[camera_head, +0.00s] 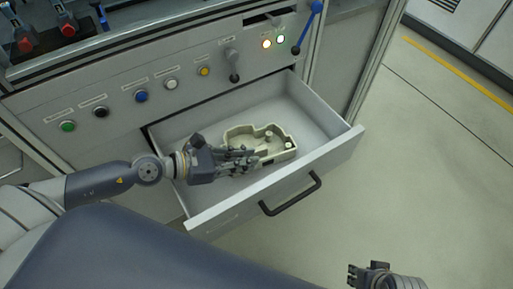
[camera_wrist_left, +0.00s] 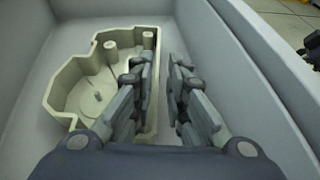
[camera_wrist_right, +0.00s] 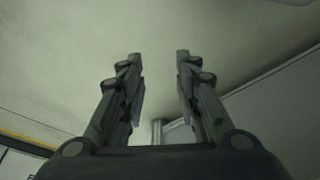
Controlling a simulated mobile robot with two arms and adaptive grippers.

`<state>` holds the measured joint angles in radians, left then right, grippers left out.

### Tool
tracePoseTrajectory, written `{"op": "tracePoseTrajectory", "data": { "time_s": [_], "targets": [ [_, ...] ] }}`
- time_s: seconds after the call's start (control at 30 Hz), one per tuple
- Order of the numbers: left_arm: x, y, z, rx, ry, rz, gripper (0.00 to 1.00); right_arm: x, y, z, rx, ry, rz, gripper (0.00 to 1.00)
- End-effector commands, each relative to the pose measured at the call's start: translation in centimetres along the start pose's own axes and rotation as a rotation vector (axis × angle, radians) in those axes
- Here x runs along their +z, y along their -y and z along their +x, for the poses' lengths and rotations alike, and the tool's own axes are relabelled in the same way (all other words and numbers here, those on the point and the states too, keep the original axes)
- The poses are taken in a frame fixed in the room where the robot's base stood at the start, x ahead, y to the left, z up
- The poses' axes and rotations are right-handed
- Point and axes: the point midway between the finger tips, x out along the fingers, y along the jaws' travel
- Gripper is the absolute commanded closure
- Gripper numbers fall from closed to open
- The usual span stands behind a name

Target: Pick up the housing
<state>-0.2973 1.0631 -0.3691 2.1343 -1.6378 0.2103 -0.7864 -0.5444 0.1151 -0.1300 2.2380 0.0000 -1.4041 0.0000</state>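The housing (camera_head: 264,138) is a beige, open-topped, irregular tray with inner posts. It lies in the open drawer (camera_head: 335,150). My left gripper (camera_head: 252,160) is over the near side of the housing, inside the drawer. In the left wrist view, the gripper (camera_wrist_left: 162,68) is open, with one finger over the housing (camera_wrist_left: 75,88) and the other to the right of its right wall. I cannot tell whether the fingers touch that wall. My right gripper (camera_wrist_right: 158,62) is open and empty, away from the drawer; it shows at the bottom of the head view (camera_head: 368,270).
The drawer's front wall with a black handle (camera_head: 290,194) is close to my left gripper. A control panel (camera_head: 120,95) with coloured buttons and levers stands above the drawer. The floor (camera_head: 420,170) to the right is clear.

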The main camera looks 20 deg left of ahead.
Motion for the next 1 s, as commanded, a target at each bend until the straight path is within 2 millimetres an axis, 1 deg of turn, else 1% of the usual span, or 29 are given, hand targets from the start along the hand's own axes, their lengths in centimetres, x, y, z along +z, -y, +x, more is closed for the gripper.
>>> {"op": "tracePoseTrajectory", "data": {
  "time_s": [0.1, 0.23, 0.33, 0.43, 0.6, 0.87, 0.9, 0.93, 0.97, 1.0],
  "targets": [
    [0.2, 0.0, 0.5, 0.0, 0.002, 0.0, 0.86, 0.1, 0.1, 0.8, -0.001, 0.004, -0.001, 0.7],
    [-0.1, 0.0, 1.3, 0.0, 0.002, -0.001, 0.86, 0.1, 0.1, 1.0, -0.001, 0.003, -0.001, 0.7],
    [-0.3, -0.2, 2.7, 0.0, 0.004, -0.002, 0.86, 0.1, 0.1, 1.0, -0.001, 0.002, -0.001, 0.7],
    [-0.5, -0.3, 4.2, 0.0, 0.004, -0.002, 0.86, -0.1, 0.1, 0.3, -0.001, -0.002, 0.0, 0.7],
    [-0.5, -0.3, 5.7, 0.0, 0.003, -0.002, 0.86, 0.2, 0.0, 0.7, -0.001, 0.005, 0.0, 0.7],
    [-0.6, -0.3, 5.9, -0.001, -0.001, -0.001, 0.86, 0.2, 0.0, 0.8, 0.0, 0.005, 0.0, 0.7],
    [-0.6, -0.3, 5.9, -0.001, -0.001, -0.001, 0.9, 0.2, 0.0, 0.8, 0.0, 0.005, 0.0, 0.7],
    [-0.6, -0.3, 5.8, -0.001, -0.001, -0.001, 0.97, 0.2, 0.0, 0.8, -0.001, 0.005, 0.0, 0.7],
    [-0.6, -0.3, 5.8, -0.001, -0.001, -0.001, 1.0, 0.2, 0.0, 0.8, -0.001, 0.005, 0.0, 0.7],
    [-0.6, -0.3, 5.8, -0.001, -0.001, -0.001, 1.0, 0.2, 0.0, 0.8, -0.001, 0.005, 0.0, 0.7]
  ]
}}
